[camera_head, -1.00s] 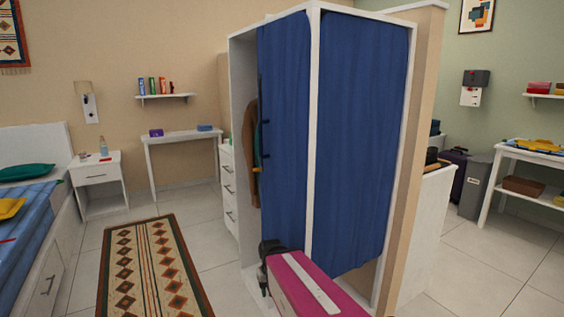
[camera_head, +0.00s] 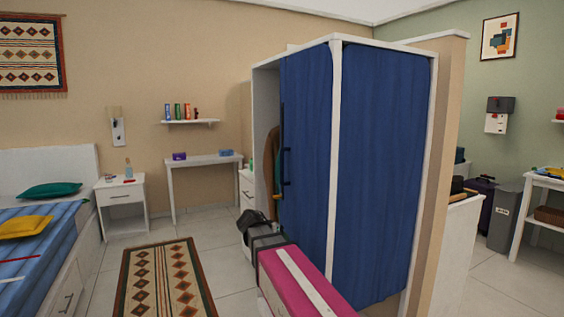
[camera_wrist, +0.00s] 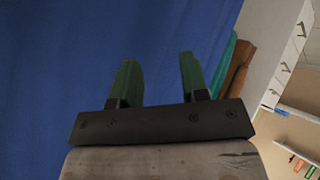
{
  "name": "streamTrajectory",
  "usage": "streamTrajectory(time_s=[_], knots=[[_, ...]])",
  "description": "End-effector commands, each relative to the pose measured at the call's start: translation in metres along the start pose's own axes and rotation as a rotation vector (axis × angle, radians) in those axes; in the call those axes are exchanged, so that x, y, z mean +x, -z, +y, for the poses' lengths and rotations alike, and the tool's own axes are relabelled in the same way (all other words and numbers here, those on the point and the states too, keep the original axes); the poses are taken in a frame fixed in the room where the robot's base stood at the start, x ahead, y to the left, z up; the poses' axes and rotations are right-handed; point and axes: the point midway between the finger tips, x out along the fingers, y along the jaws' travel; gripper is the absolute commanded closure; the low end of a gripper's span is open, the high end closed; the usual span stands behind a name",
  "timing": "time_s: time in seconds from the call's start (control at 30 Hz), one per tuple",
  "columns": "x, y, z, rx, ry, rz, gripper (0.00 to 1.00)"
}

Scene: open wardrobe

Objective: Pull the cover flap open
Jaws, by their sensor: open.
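The cover flap (camera_head: 305,160) is a blue cloth panel that hangs on the left face of the white wardrobe (camera_head: 335,140). It hangs down nearly straight. A dark handle strip (camera_head: 282,150) runs along its left edge. Left of that edge the wardrobe is open and shows hung clothes. In the wrist view, my gripper (camera_wrist: 158,75) has two green fingers spread apart with nothing between them. Blue cloth (camera_wrist: 60,70) fills the view behind and left of the fingers. I cannot tell whether they touch it. The handle is not visible in the wrist view.
A second blue panel (camera_head: 385,170) covers the wardrobe's right face. A brown garment (camera_head: 271,165) hangs inside the opening. A patterned rug (camera_head: 165,280) lies on the floor left of the wardrobe.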

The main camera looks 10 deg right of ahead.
Motion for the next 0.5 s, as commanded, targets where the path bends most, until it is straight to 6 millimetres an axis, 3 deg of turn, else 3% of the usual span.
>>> streamTrajectory(time_s=[0.03, 0.1, 0.3, 0.5], knots=[[-0.019, 0.026, 0.001, 0.051, -0.032, 0.062, 0.59], [-0.044, 0.055, 0.008, 0.128, -0.078, 0.146, 0.59], [-0.127, 0.131, 0.032, 0.367, -0.177, 0.398, 0.59], [-0.199, 0.178, 0.056, 0.562, -0.224, 0.599, 0.59]])
